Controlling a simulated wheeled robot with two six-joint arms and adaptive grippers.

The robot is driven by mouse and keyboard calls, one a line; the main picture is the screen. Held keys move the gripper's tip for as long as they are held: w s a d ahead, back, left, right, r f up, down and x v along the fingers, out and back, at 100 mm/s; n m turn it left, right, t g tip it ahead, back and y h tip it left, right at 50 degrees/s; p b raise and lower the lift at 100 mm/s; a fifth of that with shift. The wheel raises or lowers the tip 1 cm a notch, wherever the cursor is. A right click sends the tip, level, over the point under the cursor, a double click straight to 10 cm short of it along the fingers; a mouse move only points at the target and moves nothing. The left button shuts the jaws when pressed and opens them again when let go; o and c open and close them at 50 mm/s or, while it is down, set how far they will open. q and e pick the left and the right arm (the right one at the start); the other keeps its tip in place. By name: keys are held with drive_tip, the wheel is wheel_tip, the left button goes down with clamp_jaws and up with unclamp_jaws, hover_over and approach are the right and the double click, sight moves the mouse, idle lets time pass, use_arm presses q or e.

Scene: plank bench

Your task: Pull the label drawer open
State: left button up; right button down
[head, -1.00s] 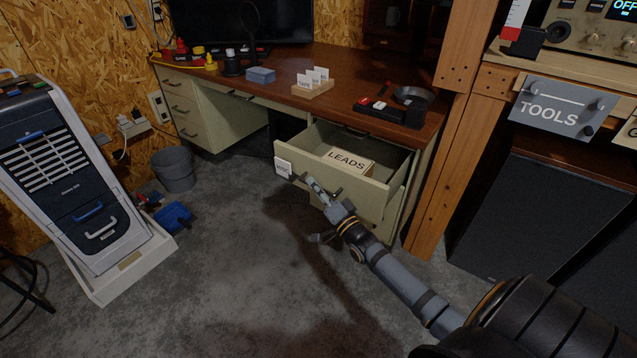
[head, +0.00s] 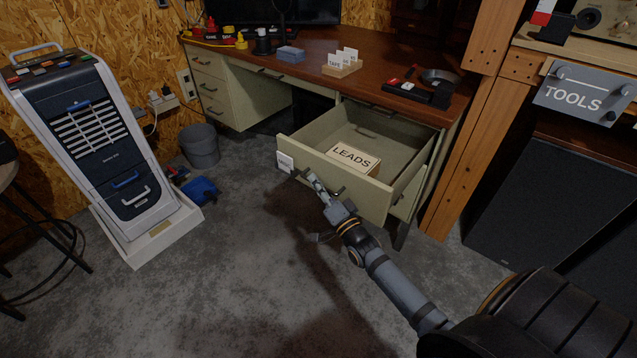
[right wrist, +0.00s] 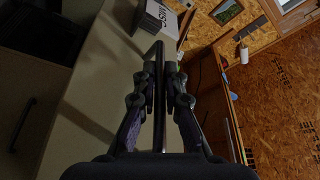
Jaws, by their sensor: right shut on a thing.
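The label drawer (head: 335,180) of the desk stands pulled well out, and a box marked LEADS (head: 354,159) lies inside it. A small white label (head: 286,162) is on the left end of its front. My right gripper (head: 318,184) is at the drawer front, shut on the drawer's dark bar handle. In the right wrist view the handle (right wrist: 160,95) runs between the two fingers, with the pale drawer front (right wrist: 95,90) beside it. The label's printed tag (right wrist: 155,17) shows near the top there. My left gripper is not in view.
The wooden desk top (head: 300,85) holds a card stand (head: 342,66), a black tray (head: 415,92) and small items. A wooden post (head: 470,130) stands right of the drawer. A grey bucket (head: 200,146) and a white-and-black cooler unit (head: 95,150) stand left. The floor before the drawer is clear.

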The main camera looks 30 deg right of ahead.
drive_tip(key=shift+f, duration=0.1)
drive_tip(key=c, duration=1.4)
unclamp_jaws()
drive_tip(key=shift+s, duration=0.1)
drive_tip(key=v, duration=1.2)
